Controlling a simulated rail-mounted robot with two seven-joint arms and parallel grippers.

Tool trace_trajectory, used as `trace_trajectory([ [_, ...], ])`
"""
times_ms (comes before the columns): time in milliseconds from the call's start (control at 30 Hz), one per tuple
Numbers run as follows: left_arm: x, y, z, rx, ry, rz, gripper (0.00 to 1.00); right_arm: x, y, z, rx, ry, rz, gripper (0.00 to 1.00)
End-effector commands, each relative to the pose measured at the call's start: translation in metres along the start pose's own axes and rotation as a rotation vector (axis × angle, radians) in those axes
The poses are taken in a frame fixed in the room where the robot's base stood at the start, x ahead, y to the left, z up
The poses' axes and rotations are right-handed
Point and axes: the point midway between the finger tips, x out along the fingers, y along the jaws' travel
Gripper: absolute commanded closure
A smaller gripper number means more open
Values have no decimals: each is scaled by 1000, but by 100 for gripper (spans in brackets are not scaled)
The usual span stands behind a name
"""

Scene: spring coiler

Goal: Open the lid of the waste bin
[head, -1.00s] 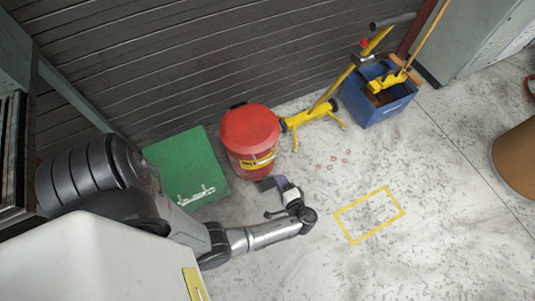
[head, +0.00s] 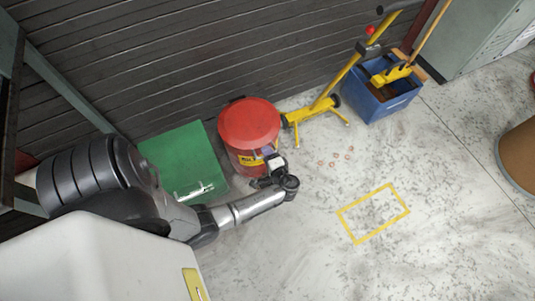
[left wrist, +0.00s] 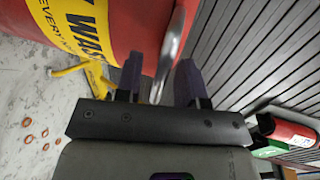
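The red waste bin (head: 243,160) stands upright by the dark slatted wall, with its round red lid (head: 250,122) lying closed on top. Its yellow label shows in the left wrist view, where the bin (left wrist: 138,25) fills the upper left. My left gripper (head: 268,154) is at the bin's front side, below the lid rim, and partly hidden by my wrist. In the left wrist view its two dark fingers (left wrist: 160,82) are apart. A curved silver metal piece (left wrist: 172,45) at the bin's side reaches between them; contact is unclear. My right gripper is not in view.
Small rings (head: 341,156) lie on the floor. The floor around the yellow marked rectangle (head: 348,225) is clear.

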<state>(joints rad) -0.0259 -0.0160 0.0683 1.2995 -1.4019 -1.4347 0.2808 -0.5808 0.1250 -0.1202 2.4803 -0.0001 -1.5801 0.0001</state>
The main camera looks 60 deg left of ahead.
Motion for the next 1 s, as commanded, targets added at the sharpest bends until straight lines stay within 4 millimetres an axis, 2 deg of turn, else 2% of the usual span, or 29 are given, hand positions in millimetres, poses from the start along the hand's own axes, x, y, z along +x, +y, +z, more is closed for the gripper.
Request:
trace_trajectory([
  [200, 0, 0, 0, 0, 0, 0, 64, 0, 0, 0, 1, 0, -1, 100],
  [600, 0, 0, 0, 0, 0, 0, 100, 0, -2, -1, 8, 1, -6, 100],
  [1000, 0, -1, 0, -1, -1, 1, 100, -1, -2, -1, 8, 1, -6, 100],
])
